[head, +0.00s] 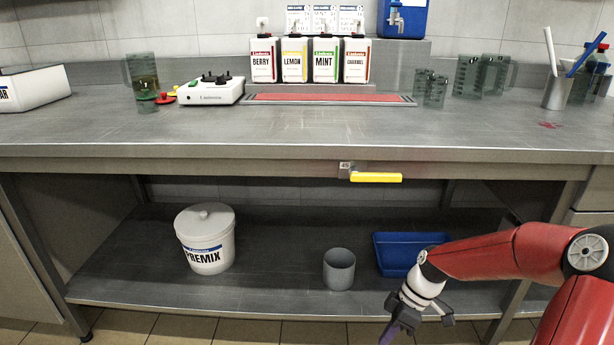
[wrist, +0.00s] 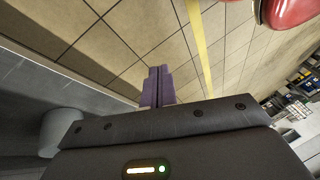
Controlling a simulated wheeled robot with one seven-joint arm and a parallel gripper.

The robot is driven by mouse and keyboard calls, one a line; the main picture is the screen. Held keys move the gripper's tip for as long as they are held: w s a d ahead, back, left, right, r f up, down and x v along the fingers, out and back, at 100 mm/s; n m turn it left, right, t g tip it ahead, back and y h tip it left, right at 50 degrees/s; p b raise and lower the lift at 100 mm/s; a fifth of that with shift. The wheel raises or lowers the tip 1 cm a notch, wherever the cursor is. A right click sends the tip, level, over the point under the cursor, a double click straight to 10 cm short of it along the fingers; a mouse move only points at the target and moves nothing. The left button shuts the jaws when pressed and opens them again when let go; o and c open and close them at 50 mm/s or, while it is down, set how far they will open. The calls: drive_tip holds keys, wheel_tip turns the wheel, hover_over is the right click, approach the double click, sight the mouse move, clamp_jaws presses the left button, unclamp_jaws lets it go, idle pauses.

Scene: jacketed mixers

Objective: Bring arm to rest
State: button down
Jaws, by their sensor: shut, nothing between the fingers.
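My red arm reaches in from the right in the head view. My gripper (head: 390,334) hangs low in front of the lower shelf, pointing down towards the tiled floor at the bottom edge of the picture. In the wrist view its purple fingers (wrist: 157,84) are together with nothing between them. The gripper is apart from the shelf things; a grey cup (head: 339,270) and a blue tray (head: 396,262) stand behind it on the shelf.
The steel counter (head: 330,128) has a yellow handle (head: 376,177) at its front edge. A white PREMIX bucket (head: 207,246) stands on the lower shelf (head: 280,288). Bottles, jugs and a white device (head: 211,91) stand on the counter. The tiled floor (wrist: 110,70) around the fingers looks clear.

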drive_tip(key=s+a+r+m+t+h+p, duration=0.1)
drive_tip(key=s+r+m, duration=0.3)
drive_tip(key=r, duration=0.5)
drive_tip(key=s+a+r+m+t+h+p, duration=0.1)
drive_tip(key=s+r+m+t+h, duration=0.1)
drive_tip(key=s+r+m+t, duration=0.2)
drive_tip(key=s+a+r+m+t+h+p, duration=0.1)
drive_tip(key=s+r+m+t+h+p, duration=0.1)
drive_tip(key=s+r+m, duration=0.4)
drive_tip(key=shift+s+r+t, duration=0.5)
drive_tip(key=shift+s+r, duration=1.25)
drive_tip(key=shift+r, duration=2.1)
drive_tip(key=shift+a, duration=0.1)
